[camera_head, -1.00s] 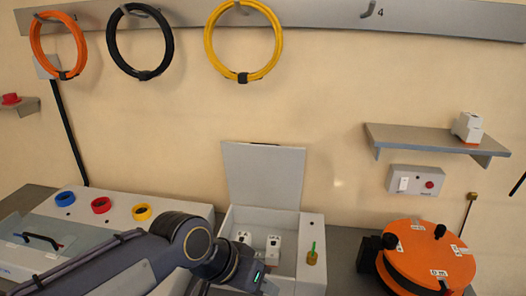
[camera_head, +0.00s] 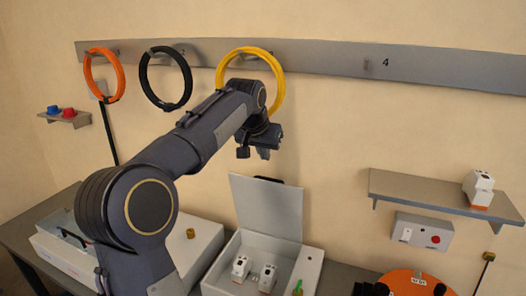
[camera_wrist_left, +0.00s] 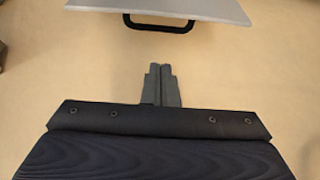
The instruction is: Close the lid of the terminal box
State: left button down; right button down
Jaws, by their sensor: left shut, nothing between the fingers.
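The terminal box (camera_head: 222,272) is white and stands on the bench at the bottom centre of the head view. Its grey lid (camera_head: 268,210) stands open, upright at the back near the wall. A black handle (camera_head: 268,180) shows just behind the lid's top edge. In the left wrist view, a grey panel, apparently the lid (camera_wrist_left: 180,8), has its black handle (camera_wrist_left: 158,27) at the top. My left gripper (camera_head: 264,154) is above the lid, apart from it, in front of the yellow coil. Its fingers (camera_wrist_left: 160,84) are shut and empty. My right gripper is not in view.
White modules (camera_head: 240,267) sit inside the box. Orange, black and yellow coils (camera_head: 279,80) hang from the wall rail (camera_head: 430,68). A shelf (camera_head: 420,192) and switch box (camera_head: 422,231) are at right, above an orange reel (camera_head: 405,279). Wall space above the lid is free.

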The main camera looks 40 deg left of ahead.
aim_at(264, 184)
pick_arm(q)
jog(key=x, duration=0.6)
jog(key=shift+d+p, duration=0.1)
jog(key=shift+p, duration=0.3)
jog(key=shift+s+f, duration=0.15)
jog(key=shift+f, duration=0.1)
jog(key=s, duration=0.1)
jog(key=s+d, duration=0.1)
jog(key=s, duration=0.1)
jog(key=shift+f, duration=0.35)
